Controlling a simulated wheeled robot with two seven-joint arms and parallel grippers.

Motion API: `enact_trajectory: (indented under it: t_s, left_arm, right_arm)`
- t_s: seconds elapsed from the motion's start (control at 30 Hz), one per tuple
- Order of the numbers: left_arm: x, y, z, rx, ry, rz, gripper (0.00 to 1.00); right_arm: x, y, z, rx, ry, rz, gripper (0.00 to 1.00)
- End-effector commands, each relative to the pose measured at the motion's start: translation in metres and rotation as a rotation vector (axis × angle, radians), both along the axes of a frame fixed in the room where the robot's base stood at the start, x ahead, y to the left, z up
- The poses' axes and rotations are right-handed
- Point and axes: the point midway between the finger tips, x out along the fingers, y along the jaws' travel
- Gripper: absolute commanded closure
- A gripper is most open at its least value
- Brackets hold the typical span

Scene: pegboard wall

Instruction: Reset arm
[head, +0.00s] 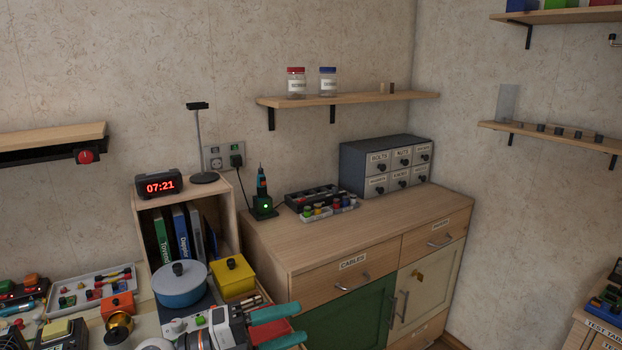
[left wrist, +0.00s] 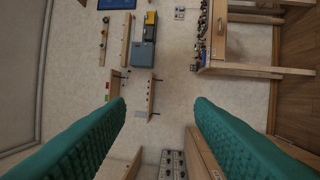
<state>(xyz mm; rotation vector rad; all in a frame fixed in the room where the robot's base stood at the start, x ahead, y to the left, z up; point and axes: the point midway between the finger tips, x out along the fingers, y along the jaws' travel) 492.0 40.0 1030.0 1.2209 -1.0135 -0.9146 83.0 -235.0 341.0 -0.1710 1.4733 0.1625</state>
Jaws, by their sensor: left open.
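My left gripper (head: 300,323) is at the bottom of the head view, beside the front of the wooden cabinet. Its two teal fingers are apart. Something red shows between or behind them in that view, and I cannot tell what it is. In the left wrist view the fingers of the left gripper (left wrist: 160,102) stand wide apart with nothing held between them. My right gripper does not show.
A cluttered table with a blue pot (head: 180,289), a yellow box (head: 233,279) and an orange box (head: 117,306) lies left of my gripper. The wooden cabinet (head: 310,250) carries a grey drawer unit (head: 357,165). Open floor lies right of the cabinet.

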Motion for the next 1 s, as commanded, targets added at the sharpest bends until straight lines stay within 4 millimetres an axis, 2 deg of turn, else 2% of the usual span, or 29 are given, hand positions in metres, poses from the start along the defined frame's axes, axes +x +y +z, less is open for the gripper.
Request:
enact_trajectory:
  t_s: [0.1, 0.17, 0.27, 0.37, 0.47, 0.5, 0.6, 0.7, 0.8, 1.0]
  left_arm:
    - [0.007, 0.018, 0.021, -0.33, 0.119, 0.221, 0.51]
    - [0.014, 0.037, 0.02, -0.468, 0.206, 0.356, 0.51]
    - [0.022, 0.078, -0.002, -0.645, 0.389, 0.604, 0.51]
    - [0.017, 0.118, -0.048, -0.751, 0.615, 0.865, 0.51]
    - [-0.008, 0.151, -0.109, -0.782, 0.882, 1.118, 0.51]
    - [-0.024, 0.16, -0.133, -0.773, 0.988, 1.207, 0.51]
    - [-0.065, 0.172, -0.181, -0.72, 1.221, 1.373, 0.51]
    - [-0.103, 0.175, -0.213, -0.652, 1.403, 1.478, 0.51]
    - [-0.138, 0.175, -0.234, -0.581, 1.552, 1.549, 0.51]
    - [-0.201, 0.17, -0.259, -0.43, 1.8, 1.634, 0.51]
  right_arm:
    - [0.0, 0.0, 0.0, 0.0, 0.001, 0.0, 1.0]
    - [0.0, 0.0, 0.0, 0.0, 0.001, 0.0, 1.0]
    - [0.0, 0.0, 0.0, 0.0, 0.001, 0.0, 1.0]
    - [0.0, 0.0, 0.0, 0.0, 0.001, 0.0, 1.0]
    - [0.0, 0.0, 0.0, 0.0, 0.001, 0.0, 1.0]
    - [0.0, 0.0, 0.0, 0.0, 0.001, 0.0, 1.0]
    - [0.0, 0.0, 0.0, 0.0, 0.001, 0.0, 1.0]
    - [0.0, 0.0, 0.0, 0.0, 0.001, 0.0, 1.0]
    - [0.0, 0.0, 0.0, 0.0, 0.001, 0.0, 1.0]
    - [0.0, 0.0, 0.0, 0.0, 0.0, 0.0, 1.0]
